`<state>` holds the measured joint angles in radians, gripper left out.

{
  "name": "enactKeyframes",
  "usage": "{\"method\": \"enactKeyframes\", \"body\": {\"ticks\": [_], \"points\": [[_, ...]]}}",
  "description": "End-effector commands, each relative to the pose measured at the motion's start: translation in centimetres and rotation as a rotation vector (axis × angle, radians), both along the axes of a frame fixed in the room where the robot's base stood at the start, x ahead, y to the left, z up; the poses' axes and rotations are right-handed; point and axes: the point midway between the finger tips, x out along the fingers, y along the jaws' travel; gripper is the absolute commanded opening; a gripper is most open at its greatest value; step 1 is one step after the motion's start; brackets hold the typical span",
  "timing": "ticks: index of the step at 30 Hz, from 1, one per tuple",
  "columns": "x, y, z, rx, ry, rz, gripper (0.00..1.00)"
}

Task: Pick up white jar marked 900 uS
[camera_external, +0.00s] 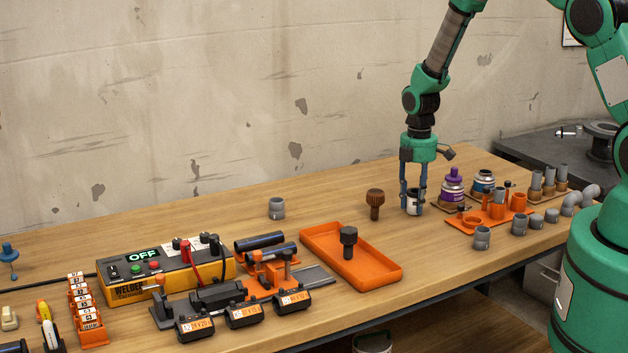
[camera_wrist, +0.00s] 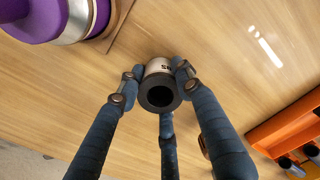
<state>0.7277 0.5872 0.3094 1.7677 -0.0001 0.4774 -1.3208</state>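The white jar (camera_external: 413,208), with a dark top, is upright at the back right of the wooden bench. In the wrist view the jar (camera_wrist: 158,68) shows a dark round top and part of a black marking, upside down; the full marking cannot be read. My gripper (camera_external: 413,198) points straight down around the jar. In the wrist view the blue fingers of my gripper (camera_wrist: 158,85) close in from both sides and from below, and their tips appear to touch the jar. I cannot tell whether its base rests on the bench.
A purple-capped can (camera_external: 453,187) stands close to the right of the jar. A brown knurled knob (camera_external: 375,203) stands to its left. An orange tray (camera_external: 378,277) lies front left. An orange fitting rack (camera_external: 490,219) and grey pipe fittings (camera_external: 482,238) are to the right.

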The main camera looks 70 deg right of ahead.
Motion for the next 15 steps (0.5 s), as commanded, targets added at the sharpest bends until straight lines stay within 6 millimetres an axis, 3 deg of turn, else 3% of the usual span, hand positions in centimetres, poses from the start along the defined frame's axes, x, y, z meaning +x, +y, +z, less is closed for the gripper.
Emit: {"method": "enactKeyframes", "body": {"ticks": [15], "points": [[0.1, 0.0, 1.1, -0.002, -0.001, 0.0, 0.07]]}}
